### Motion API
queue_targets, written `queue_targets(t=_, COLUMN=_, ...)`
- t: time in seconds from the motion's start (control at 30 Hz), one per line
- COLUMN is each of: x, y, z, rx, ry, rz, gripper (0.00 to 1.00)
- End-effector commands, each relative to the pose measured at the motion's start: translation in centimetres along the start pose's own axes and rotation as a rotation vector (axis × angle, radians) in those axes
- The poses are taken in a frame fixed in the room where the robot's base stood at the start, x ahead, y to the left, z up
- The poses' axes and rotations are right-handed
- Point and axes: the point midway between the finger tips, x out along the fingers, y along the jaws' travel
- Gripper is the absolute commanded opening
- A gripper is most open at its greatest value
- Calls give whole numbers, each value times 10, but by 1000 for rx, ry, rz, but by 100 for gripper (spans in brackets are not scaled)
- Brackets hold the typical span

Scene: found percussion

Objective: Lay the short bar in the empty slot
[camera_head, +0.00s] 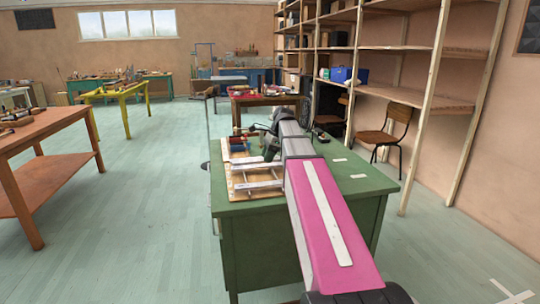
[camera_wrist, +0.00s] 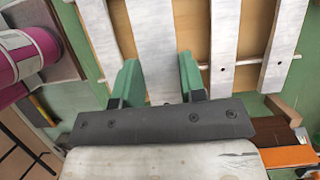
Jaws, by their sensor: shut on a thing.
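In the wrist view my gripper's two green fingers (camera_wrist: 160,82) are shut on a pale whitish bar (camera_wrist: 154,40), one finger along each long side. The bar runs up out of the frame, so its far end is hidden. It lies above a wooden frame, with other pale bars to its left (camera_wrist: 105,42) and right (camera_wrist: 226,40). I cannot tell whether the held bar touches the frame's rails. In the head view the frame (camera_head: 232,186) with pale bars lies on the green table (camera_head: 352,186). My arm hides much of the gripper and the held bar there.
An orange-edged object (camera_wrist: 288,157) is at lower right. The table's right side is mostly clear, with small pale pieces (camera_head: 357,176). Shelves (camera_head: 415,95) and a chair (camera_head: 385,135) stand behind.

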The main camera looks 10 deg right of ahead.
Motion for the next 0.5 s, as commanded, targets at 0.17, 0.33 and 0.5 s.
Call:
queue_targets(t=0.17, x=0, y=0, z=1, rx=0, ry=-1, rz=0, gripper=3)
queue_targets(t=0.33, x=3, y=0, z=1, rx=0, ry=-4, rz=1, gripper=3)
queue_targets(t=0.5, x=14, y=0, z=-3, rx=0, ry=-4, rz=1, gripper=3)
